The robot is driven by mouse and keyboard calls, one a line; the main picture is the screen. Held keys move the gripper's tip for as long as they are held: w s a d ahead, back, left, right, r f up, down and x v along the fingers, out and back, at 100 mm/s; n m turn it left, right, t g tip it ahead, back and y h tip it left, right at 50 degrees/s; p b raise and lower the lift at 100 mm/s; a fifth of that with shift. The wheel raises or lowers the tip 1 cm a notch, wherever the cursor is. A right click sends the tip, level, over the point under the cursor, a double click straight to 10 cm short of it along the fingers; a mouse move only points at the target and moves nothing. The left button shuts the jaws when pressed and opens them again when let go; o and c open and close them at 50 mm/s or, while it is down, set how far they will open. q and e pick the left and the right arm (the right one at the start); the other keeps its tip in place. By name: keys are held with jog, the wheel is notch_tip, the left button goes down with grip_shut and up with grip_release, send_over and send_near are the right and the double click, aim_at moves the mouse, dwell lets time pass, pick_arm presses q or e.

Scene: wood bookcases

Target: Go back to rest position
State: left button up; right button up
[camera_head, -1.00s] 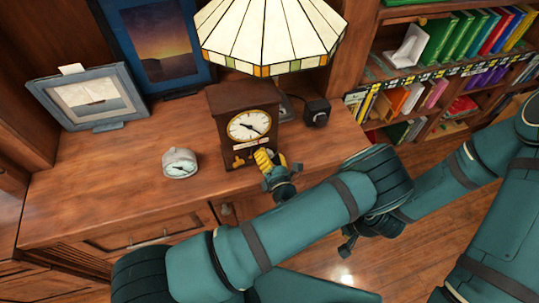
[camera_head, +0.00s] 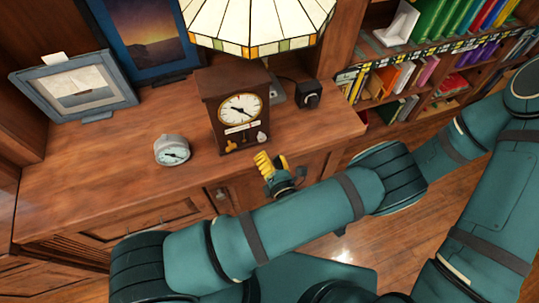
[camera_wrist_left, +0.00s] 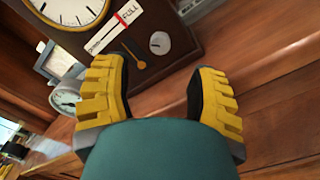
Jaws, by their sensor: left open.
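My left gripper (camera_head: 271,163) has yellow fingers and sits just in front of the cabinet top's front edge, near the brown wooden clock (camera_head: 238,110). In the left wrist view its two yellow fingers (camera_wrist_left: 160,92) stand apart with nothing between them. The clock, with a white dial, a "FULL" label and a small pendulum, shows beyond them and is apart from the fingers. My left arm reaches across the lower part of the head view. My right gripper does not show in either view.
The wooden cabinet top (camera_head: 90,165) carries a small round gauge (camera_head: 172,150), a framed picture (camera_head: 75,93), a stained-glass lamp (camera_head: 255,22) and a small black box (camera_head: 308,95). A bookcase (camera_head: 420,75) stands at the right. Bare floor (camera_head: 420,215) shows below it.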

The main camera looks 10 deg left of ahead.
pick_arm(q)
jog(key=s+a+f+n+g, duration=0.3)
jog(key=s+a+n+g, duration=0.1)
jog(key=s+n+g, duration=0.35)
jog(key=s+a+f+n+g, duration=0.4)
jog(key=s+n+g, duration=0.3)
jog(key=s+g, duration=0.2)
jog(key=s+d+n+g+h, duration=0.4)
jog(key=s+d+n+h, duration=0.15)
jog(key=n, duration=0.25)
jog(key=w+d+n+t+h, duration=0.1)
jog(key=w+d+n+h, duration=0.2)
jog(key=d+n+h, duration=0.4)
jog(key=w+a+r+n+t, duration=0.2)
jog(key=w+n+t, duration=0.1)
jog(key=w+n, duration=0.2)
jog(key=w+a+r+n+t+h, duration=0.1)
jog(key=w+a+r+n+t, duration=0.1)
jog(key=w+n, duration=0.3)
jog(key=shift+a+n+t, duration=0.15)
jog(key=shift+n+t, duration=0.2)
jog(key=shift+t, duration=0.3)
jog(key=shift+w, duration=0.1)
